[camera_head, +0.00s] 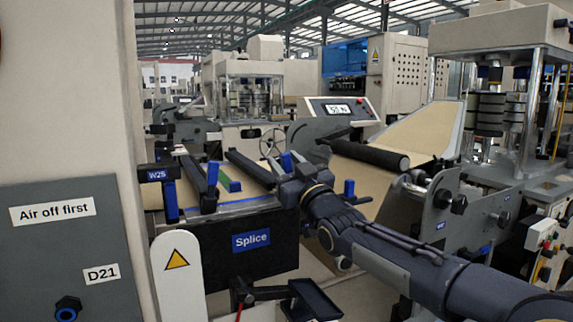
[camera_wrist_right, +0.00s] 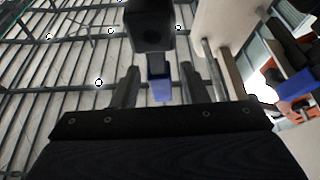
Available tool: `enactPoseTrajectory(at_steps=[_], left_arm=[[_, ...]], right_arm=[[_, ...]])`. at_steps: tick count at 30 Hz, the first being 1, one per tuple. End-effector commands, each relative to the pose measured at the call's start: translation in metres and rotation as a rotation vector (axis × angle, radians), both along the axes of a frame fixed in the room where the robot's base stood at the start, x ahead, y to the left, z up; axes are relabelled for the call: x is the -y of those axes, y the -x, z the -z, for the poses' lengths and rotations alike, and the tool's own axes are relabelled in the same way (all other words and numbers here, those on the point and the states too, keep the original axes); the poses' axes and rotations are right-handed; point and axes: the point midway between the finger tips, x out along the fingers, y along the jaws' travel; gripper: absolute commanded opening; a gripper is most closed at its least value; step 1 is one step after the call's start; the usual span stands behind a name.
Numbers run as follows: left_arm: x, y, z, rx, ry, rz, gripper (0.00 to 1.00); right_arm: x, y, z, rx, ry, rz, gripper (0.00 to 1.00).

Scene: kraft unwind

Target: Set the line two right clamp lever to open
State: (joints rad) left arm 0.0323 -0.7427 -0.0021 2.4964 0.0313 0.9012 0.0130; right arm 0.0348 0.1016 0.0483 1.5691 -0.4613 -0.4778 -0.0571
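My right arm reaches in from the lower right in the head view. Its gripper (camera_head: 290,170) is at the right end of the splice table, close beside a small blue lever (camera_head: 287,160). In the right wrist view, the right gripper's two dark fingers (camera_wrist_right: 172,88) stand apart. A blue-tipped lever (camera_wrist_right: 161,89) shows between them, below a dark block (camera_wrist_right: 150,25), with visible gaps on both sides. I cannot tell the lever's setting, or read a line number on it. Another blue lever (camera_head: 213,173) stands at the table's left part. My left gripper is not in view.
The black front panel labelled Splice (camera_head: 251,240) hangs below the table. A dark tray (camera_head: 314,299) sticks out in front of it. A black roller (camera_head: 370,154) and another blue lever (camera_head: 349,188) are to the right. A grey cabinet (camera_head: 60,245) stands at left.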

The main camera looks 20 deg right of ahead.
Motion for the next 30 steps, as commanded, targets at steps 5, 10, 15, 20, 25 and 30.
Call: enactPoseTrajectory(at_steps=[5, 10, 15, 20, 25, 30], left_arm=[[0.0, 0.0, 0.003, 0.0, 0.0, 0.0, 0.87], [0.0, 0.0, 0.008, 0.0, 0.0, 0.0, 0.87], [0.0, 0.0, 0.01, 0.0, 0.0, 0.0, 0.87], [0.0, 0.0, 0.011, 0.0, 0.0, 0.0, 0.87], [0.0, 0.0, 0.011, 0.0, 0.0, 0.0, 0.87], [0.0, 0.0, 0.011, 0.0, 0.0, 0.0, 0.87]], right_arm=[[0.002, 0.013, 0.005, 0.001, 0.001, 0.002, 0.4], [0.004, 0.041, 0.017, 0.001, 0.001, 0.002, 0.4], [0.006, 0.063, 0.026, 0.001, 0.001, 0.001, 0.4], [0.007, 0.072, 0.03, 0.0, 0.001, 0.0, 0.4], [0.007, 0.072, 0.03, 0.0, 0.0, 0.0, 0.4], [0.007, 0.072, 0.03, 0.0, 0.0, 0.0, 0.4]])
